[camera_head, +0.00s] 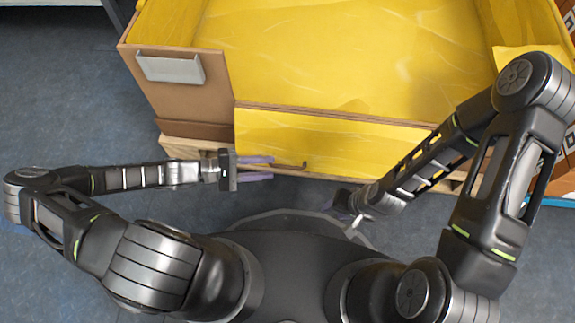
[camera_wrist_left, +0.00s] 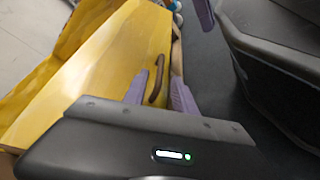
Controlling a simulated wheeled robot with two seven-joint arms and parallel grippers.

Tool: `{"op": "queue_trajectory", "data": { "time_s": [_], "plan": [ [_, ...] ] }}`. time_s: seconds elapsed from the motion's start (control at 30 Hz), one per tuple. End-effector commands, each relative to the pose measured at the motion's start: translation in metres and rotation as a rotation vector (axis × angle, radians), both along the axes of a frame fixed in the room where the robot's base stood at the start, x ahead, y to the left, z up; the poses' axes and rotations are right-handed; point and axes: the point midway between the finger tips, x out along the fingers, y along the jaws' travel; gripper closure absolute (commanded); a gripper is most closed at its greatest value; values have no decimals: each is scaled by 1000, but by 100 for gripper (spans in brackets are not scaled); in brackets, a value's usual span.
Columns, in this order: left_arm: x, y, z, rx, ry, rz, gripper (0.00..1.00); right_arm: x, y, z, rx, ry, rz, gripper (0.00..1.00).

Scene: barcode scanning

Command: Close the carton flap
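The carton is a big brown box lined in yellow, with its rim (camera_head: 340,113) across the upper middle of the head view. Its yellow front flap (camera_head: 310,142) is folded outward, away from the opening; it also fills the left of the left wrist view (camera_wrist_left: 85,75). A brown curved handle (camera_head: 292,166) sits by the flap's near edge and shows in the left wrist view (camera_wrist_left: 157,78). My left gripper (camera_head: 273,167) is open, its purple fingers apart on either side of the handle's near end. My right gripper (camera_head: 345,206) is low beside my body; its fingers are largely hidden.
A grey-white holder (camera_head: 171,67) is fixed on the carton's left front panel. Shelving with boxes (camera_head: 560,170) stands at the right edge. Blue-grey floor (camera_head: 70,110) is clear on the left. My body is close below the flap.

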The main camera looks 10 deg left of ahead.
Motion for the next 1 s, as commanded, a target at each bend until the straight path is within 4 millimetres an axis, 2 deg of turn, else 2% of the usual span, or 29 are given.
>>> {"op": "queue_trajectory", "data": {
  "time_s": [0.3, 0.43, 0.8, 1.0],
  "plan": [
    [13, -45, -15, -2, 0, -2, 67, 3, 0, -20, -1, -7, -4, 64],
    [18, -58, -17, -1, 0, -2, 67, 4, 1, -24, -2, -10, -5, 64],
    [20, -63, -17, 1, 0, -1, 68, 4, 1, -25, -2, -12, -5, 64],
    [20, -63, -17, 1, 0, -1, 85, 4, 1, -25, -2, -12, -5, 64]
  ]
}}
